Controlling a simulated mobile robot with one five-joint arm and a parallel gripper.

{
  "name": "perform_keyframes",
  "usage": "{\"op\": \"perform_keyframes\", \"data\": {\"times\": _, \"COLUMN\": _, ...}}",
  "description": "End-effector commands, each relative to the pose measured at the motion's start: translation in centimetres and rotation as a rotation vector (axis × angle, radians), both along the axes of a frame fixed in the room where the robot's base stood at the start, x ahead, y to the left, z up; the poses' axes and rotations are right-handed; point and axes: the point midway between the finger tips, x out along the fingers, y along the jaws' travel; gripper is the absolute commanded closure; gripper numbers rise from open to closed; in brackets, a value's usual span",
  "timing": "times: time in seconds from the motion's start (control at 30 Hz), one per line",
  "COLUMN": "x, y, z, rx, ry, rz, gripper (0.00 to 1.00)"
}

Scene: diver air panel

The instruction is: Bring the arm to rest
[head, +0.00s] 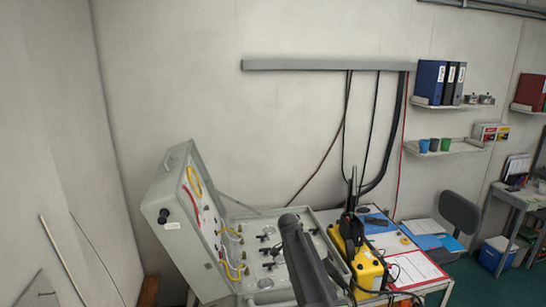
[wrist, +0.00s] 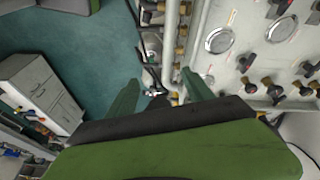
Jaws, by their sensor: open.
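In the wrist view my gripper (wrist: 160,93) is open, its two green fingers apart with nothing held between them. Past the fingers are the green floor and the pipework at the panel's edge. The air panel's face (wrist: 245,65), with round gauges and dark knobs, lies to the right of the fingers. In the head view a dark grey link of my arm (head: 306,262) rises in front of the open grey panel case (head: 180,215) and hides part of it. I cannot make out my fingers in the head view.
A yellow unit with black parts (head: 368,272) stands right of my arm, close to it in the picture. Blue and red-edged sheets (head: 415,268) lie on the table. Cables hang from a wall rail (head: 325,65). The wrist view shows a white cabinet (wrist: 40,90) at left.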

Motion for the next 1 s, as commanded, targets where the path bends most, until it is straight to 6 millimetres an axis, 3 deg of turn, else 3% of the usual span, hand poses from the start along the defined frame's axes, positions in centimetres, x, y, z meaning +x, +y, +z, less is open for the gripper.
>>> {"op": "perform_keyframes", "data": {"times": 0.03, "x": -1.7, "y": -0.6, "z": -2.1, "rx": 0.011, "ry": 0.019, "rz": 0.043, "gripper": 0.40}}
{"op": "perform_keyframes", "data": {"times": 0.27, "x": -8.7, "y": -2.5, "z": -8.7, "rx": 0.088, "ry": 0.119, "rz": 0.343, "gripper": 0.40}}
{"op": "perform_keyframes", "data": {"times": 0.5, "x": -19.7, "y": -4.0, "z": -18.3, "rx": 0.211, "ry": 0.206, "rz": 0.847, "gripper": 0.40}}
{"op": "perform_keyframes", "data": {"times": 0.6, "x": -22.3, "y": -4.2, "z": -20.0, "rx": 0.240, "ry": 0.214, "rz": 0.997, "gripper": 0.40}}
{"op": "perform_keyframes", "data": {"times": 0.7, "x": -23.3, "y": -4.5, "z": -20.4, "rx": 0.252, "ry": 0.215, "rz": 1.073, "gripper": 0.40}}
{"op": "perform_keyframes", "data": {"times": 1.0, "x": -23.2, "y": -4.5, "z": -20.0, "rx": 0.255, "ry": 0.216, "rz": 1.091, "gripper": 0.40}}
